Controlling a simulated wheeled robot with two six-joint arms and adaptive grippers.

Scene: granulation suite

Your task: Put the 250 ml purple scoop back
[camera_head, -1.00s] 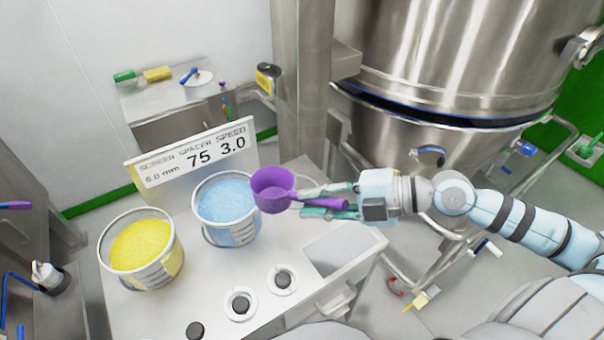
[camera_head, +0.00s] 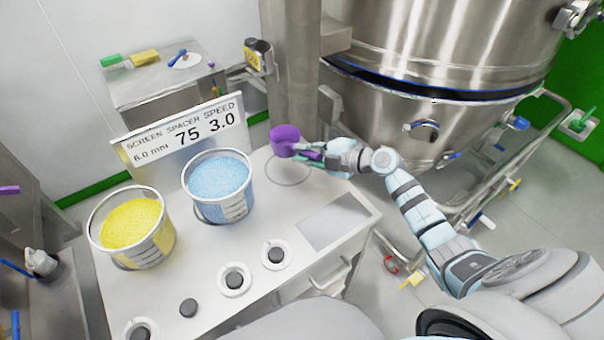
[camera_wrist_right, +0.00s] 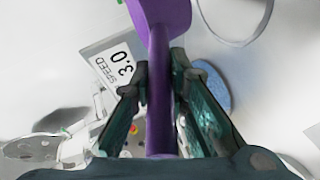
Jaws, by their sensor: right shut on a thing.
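The purple scoop (camera_head: 286,141) is held above the far right part of the white bench top in the head view. My right gripper (camera_head: 318,155) is shut on its handle. In the right wrist view the purple scoop's handle (camera_wrist_right: 160,90) runs between the two dark green fingers of my right gripper (camera_wrist_right: 160,100), and its cup is partly cut off at the top edge. A thin ring outline (camera_head: 289,169) on the bench lies just below the scoop in the head view. My left gripper is not in view.
A bucket of blue granules (camera_head: 219,188) and a bucket of yellow granules (camera_head: 133,228) stand on the bench (camera_head: 260,220). A sign (camera_head: 180,140) stands behind them. A steel post (camera_head: 291,70) and a large steel vessel (camera_head: 430,60) rise behind the scoop.

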